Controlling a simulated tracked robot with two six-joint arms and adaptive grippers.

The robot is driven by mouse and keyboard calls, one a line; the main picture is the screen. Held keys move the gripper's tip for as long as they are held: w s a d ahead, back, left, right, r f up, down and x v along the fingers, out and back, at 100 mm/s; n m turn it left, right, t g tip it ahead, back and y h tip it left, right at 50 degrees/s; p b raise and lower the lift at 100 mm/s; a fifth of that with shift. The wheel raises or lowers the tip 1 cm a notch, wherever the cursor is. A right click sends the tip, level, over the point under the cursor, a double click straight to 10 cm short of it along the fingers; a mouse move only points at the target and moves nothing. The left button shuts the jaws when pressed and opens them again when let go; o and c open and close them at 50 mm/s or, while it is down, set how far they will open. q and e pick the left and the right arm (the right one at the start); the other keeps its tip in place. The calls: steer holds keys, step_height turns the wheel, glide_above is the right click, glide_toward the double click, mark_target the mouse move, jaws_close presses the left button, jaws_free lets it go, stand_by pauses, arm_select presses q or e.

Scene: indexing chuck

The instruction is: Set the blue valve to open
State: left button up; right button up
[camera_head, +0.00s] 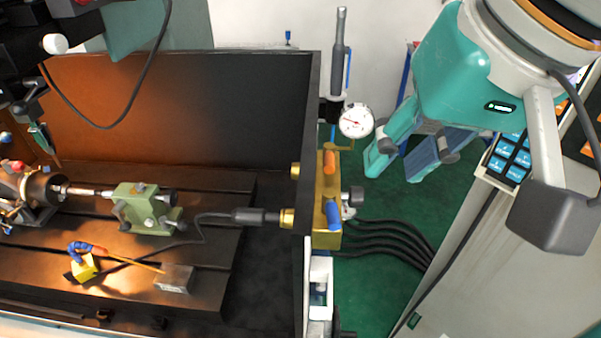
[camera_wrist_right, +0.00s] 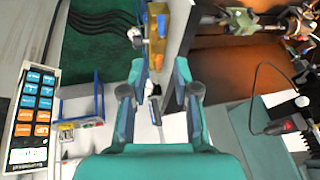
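The blue valve (camera_head: 333,214) is a short blue lever on the lower part of a yellow valve block (camera_head: 327,190). The lever lies roughly along the block's length. An orange lever (camera_head: 330,163) sits above it on the same block. My right gripper (camera_head: 393,172) is open and empty, to the right of the block and apart from it. In the right wrist view the open fingers (camera_wrist_right: 160,74) show the yellow block (camera_wrist_right: 157,48) ahead of them.
The block is mounted on the machine's dark side wall (camera_head: 313,110). A dial gauge (camera_head: 356,121) stands close above the block. Several black hoses (camera_head: 385,235) run right from it. A control panel (camera_head: 512,155) is at the right. Green floor lies between.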

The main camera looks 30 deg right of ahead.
mark_target(336, 217)
steer(key=b+x, duration=0.2)
steer(key=x, duration=1.4)
steer(key=shift+w+a+f+b, duration=0.1)
steer(key=shift+w+f+b, duration=0.15)
steer(key=shift+b, duration=0.15)
steer(key=shift+c, duration=0.3)
